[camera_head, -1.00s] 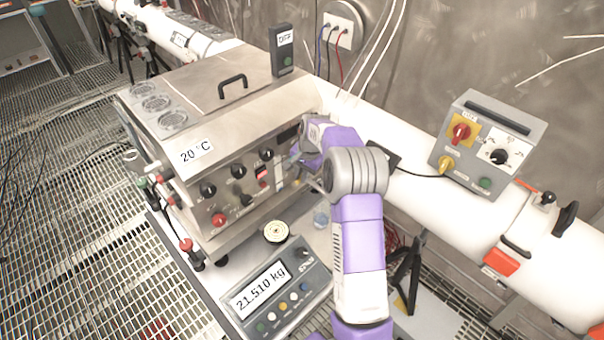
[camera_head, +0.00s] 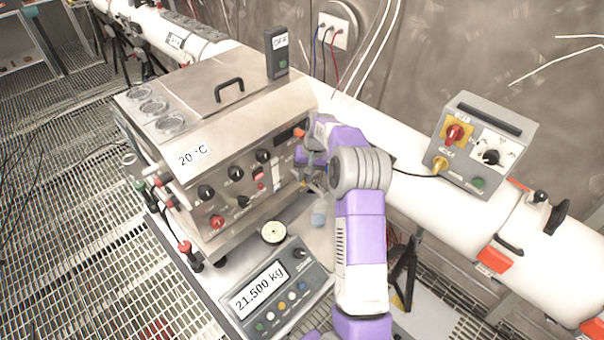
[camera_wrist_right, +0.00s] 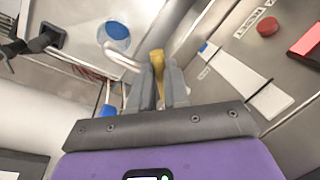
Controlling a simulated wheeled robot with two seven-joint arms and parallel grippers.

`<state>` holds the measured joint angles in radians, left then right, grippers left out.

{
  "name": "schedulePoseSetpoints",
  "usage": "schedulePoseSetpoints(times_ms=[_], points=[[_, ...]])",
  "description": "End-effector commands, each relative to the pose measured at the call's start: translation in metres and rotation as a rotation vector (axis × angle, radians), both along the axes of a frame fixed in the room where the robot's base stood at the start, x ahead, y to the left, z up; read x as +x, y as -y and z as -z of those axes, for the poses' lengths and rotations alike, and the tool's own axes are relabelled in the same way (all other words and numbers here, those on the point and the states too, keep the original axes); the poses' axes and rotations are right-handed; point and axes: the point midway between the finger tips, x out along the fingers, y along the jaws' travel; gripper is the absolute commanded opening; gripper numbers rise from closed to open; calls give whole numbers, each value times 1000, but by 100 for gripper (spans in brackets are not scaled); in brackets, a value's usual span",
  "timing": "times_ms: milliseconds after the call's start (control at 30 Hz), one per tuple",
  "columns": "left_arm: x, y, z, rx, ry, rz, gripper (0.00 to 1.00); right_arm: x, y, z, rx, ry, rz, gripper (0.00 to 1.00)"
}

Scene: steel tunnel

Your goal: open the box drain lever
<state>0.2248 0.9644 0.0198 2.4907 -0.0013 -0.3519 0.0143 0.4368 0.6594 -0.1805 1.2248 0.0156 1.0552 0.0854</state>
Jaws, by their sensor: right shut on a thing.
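The steel box (camera_head: 225,110) with knobs on its front panel stands on the bench at the left middle of the head view. My right gripper (camera_head: 312,172) is at the right end of that front panel, partly hidden by my own wrist. In the right wrist view the gripper (camera_wrist_right: 165,88) is shut on a yellow piece, which looks like the drain lever (camera_wrist_right: 157,64). A pale bent tube (camera_wrist_right: 122,59) is just left of the fingers. The lever's exact angle is hard to tell. My left gripper is not in view.
A blue-tinted cup (camera_head: 319,214) stands below my right gripper; it also shows in the wrist view (camera_wrist_right: 118,32). A scale (camera_head: 276,288) reading 21.500 kg is in front of the box. A grey control box (camera_head: 482,145) sits on the white pipe (camera_head: 440,190).

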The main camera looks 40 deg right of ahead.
Motion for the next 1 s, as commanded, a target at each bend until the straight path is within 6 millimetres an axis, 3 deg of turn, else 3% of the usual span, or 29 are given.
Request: schedulePoseSetpoints(times_ms=[600, 1000], points=[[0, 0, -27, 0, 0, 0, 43, -5, 21, -1, -1, 1, -553, 0], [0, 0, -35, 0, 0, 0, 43, -4, 28, -1, -3, 1, -749, 0]])
